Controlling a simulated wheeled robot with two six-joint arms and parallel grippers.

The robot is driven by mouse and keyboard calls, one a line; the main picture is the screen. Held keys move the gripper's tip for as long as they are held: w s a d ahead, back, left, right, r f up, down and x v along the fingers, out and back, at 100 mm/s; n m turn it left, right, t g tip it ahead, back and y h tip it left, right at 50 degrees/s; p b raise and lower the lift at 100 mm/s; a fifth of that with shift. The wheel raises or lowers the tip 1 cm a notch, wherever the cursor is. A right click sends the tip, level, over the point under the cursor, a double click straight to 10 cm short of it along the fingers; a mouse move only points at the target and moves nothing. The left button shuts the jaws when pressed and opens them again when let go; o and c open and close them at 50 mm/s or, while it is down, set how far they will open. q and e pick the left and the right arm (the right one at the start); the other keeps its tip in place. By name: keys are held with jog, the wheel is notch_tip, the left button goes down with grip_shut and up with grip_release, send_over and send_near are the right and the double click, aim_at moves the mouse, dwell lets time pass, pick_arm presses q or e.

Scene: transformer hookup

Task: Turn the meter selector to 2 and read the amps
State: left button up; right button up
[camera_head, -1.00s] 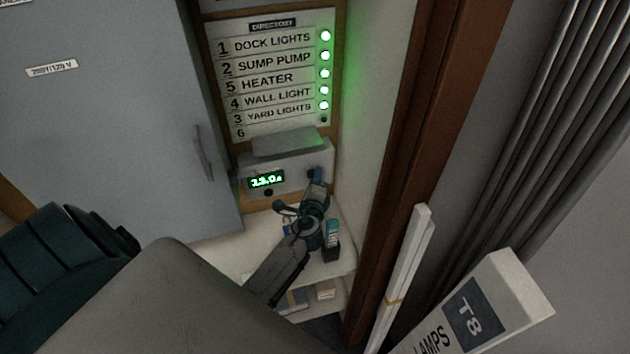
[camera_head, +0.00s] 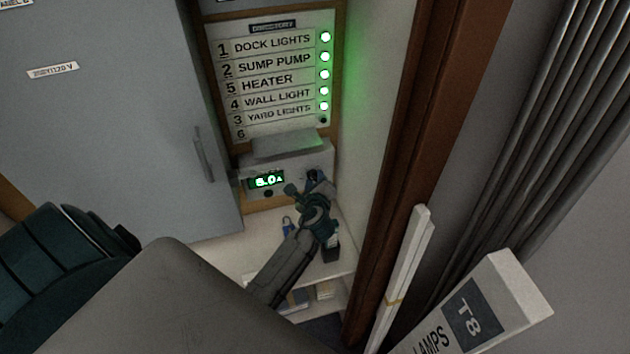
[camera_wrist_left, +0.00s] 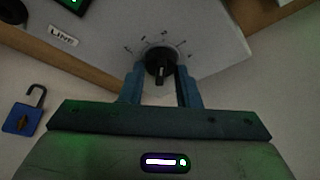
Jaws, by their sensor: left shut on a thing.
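The meter is a pale box (camera_head: 314,163) under the directory board. Its green display (camera_head: 266,181) seems to read 5.0 A or 6.0 A; the first digit is blurred. My left gripper (camera_head: 314,178) is at the meter's right end in the head view. In the wrist view the left gripper (camera_wrist_left: 161,82) has its blue fingers on both sides of the knob, shut on it. My right gripper is not in view.
The directory board (camera_head: 275,80) has several lit green lamps. A blue padlock (camera_wrist_left: 22,118) lies open on the shelf, and a dark holder (camera_head: 331,252) stands on the shelf by my wrist. A grey cabinet (camera_head: 100,120) is left; a brown post (camera_head: 425,130) is right.

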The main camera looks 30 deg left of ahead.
pick_arm(q)
jog(key=shift+s+f, duration=0.1)
jog(key=shift+f, duration=0.05)
jog(key=o, duration=1)
jog(key=shift+c, duration=0.2)
jog(key=shift+d, duration=0.1)
jog(key=b+v, duration=0.3)
jog(key=v, duration=0.7)
jog(key=shift+s+d+r, duration=0.25)
jog(key=shift+r, duration=0.05)
